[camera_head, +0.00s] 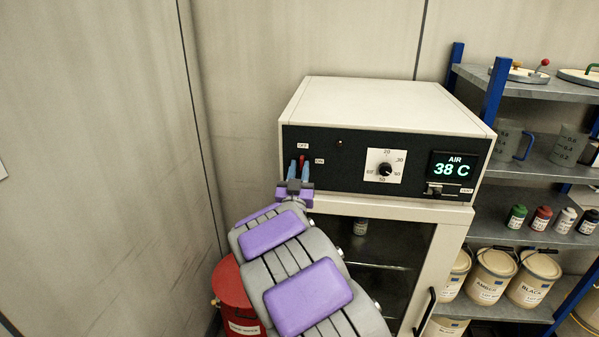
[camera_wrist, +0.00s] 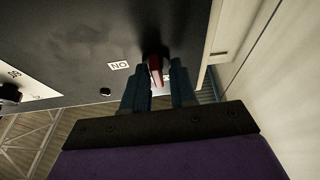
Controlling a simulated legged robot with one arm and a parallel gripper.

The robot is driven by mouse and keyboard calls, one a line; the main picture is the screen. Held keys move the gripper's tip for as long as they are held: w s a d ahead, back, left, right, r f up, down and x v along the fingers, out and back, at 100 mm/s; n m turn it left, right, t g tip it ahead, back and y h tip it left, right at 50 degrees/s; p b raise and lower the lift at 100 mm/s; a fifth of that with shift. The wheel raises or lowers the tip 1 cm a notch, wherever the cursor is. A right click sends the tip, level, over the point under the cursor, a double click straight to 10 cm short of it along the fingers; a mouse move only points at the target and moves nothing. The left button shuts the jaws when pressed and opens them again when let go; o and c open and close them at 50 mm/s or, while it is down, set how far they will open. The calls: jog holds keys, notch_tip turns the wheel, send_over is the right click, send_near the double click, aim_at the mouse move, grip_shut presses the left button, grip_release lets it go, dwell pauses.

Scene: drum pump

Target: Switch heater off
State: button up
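The heater (camera_head: 385,105) is a cream cabinet with a black front panel (camera_head: 350,180). Its small red switch lever (camera_head: 302,160) is at the panel's left end, below an OFF label (camera_head: 303,146) and left of an ON label (camera_head: 320,161). My gripper (camera_head: 298,170) is at the switch, with its blue fingers pointing at the panel. In the wrist view, the red lever (camera_wrist: 155,71) shows between the fingertips of my gripper (camera_wrist: 160,85). The fingers are apart, with a gap at the right finger; contact at the left one is unclear. I cannot tell the lever's setting.
The panel has a white dial (camera_head: 385,172) and a display (camera_head: 457,170) reading AIR 38 C. A dark glass door (camera_head: 385,250) is below. A red drum (camera_head: 232,295) stands at lower left. Shelves (camera_head: 520,165) with bottles and buckets stand right. A wall is close on the left.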

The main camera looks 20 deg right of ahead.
jog(key=shift+o, duration=0.8)
jog(key=shift+s, duration=0.15)
jog(key=shift+s+f, duration=0.1)
jog(key=b+v, duration=1.7)
jog(key=b, duration=0.3)
jog(key=shift+a, duration=0.25)
